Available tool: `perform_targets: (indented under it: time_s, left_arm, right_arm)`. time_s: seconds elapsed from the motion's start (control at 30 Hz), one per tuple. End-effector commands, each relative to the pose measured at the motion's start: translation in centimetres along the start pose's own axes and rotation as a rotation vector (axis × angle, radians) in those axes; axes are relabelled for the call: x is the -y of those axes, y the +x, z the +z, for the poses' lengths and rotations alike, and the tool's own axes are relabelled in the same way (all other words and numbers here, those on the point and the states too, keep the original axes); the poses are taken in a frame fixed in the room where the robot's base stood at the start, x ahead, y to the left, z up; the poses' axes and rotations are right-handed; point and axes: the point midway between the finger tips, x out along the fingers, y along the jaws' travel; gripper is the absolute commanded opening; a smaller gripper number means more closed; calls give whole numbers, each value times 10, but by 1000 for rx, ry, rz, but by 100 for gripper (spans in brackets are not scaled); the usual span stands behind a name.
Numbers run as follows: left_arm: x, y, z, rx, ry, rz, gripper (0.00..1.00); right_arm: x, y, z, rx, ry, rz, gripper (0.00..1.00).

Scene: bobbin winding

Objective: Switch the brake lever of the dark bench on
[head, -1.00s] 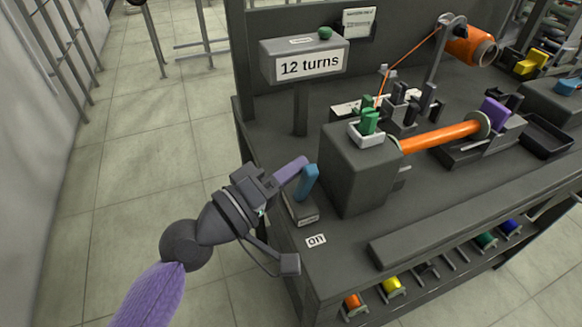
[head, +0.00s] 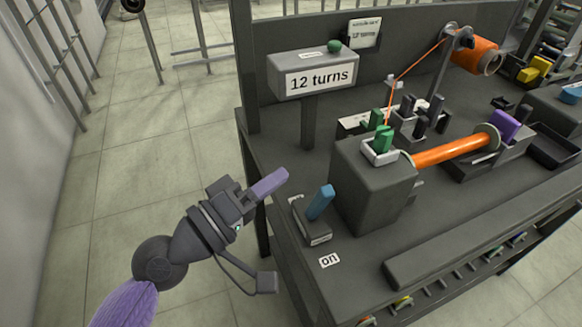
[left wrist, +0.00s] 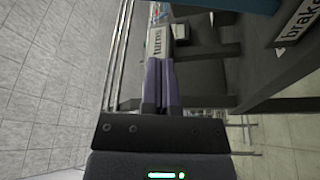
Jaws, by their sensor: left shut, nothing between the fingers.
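The brake lever (head: 320,202) is a blue handle on a small dark base (head: 313,233) at the near left corner of the dark bench (head: 285,262). Its top leans to the right in the head view. A white "on" label (head: 329,260) lies on the bench in front of the base. My left gripper (head: 270,182) is shut and empty, left of the lever and apart from it. Its purple fingers (left wrist: 161,85) are together in the left wrist view, where part of a "brake" label (left wrist: 297,28) shows. My right gripper is out of view.
A grey block (head: 372,185) with a green switch (head: 383,140) stands right of the lever. A "12 turns" sign (head: 319,78) stands behind on a post. An orange bobbin rod (head: 450,150) lies further right. The floor left of the bench is clear.

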Motion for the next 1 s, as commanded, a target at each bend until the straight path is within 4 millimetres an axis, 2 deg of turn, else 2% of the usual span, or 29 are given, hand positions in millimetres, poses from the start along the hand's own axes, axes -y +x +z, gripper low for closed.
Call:
perform_targets:
  time_s: [0.1,0.3,0.47,0.87,0.93,0.97,1.0]
  left_arm:
    - [5,-25,1,0,-1,-5,0]
    - [3,-53,1,0,-2,-3,0]
    - [0,-59,0,1,0,0,0]
    - [0,-59,-1,-3,2,-4,0]
    - [15,-60,-7,-31,18,-55,0]
    - [28,-62,-12,-53,34,-102,0]
    - [54,-68,-19,-88,63,-191,0]
  right_arm:
    - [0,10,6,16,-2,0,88]
    - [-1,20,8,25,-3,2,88]
    - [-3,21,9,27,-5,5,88]
    - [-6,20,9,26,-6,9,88]
    - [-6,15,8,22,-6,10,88]
    - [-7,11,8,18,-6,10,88]
    - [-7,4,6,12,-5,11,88]
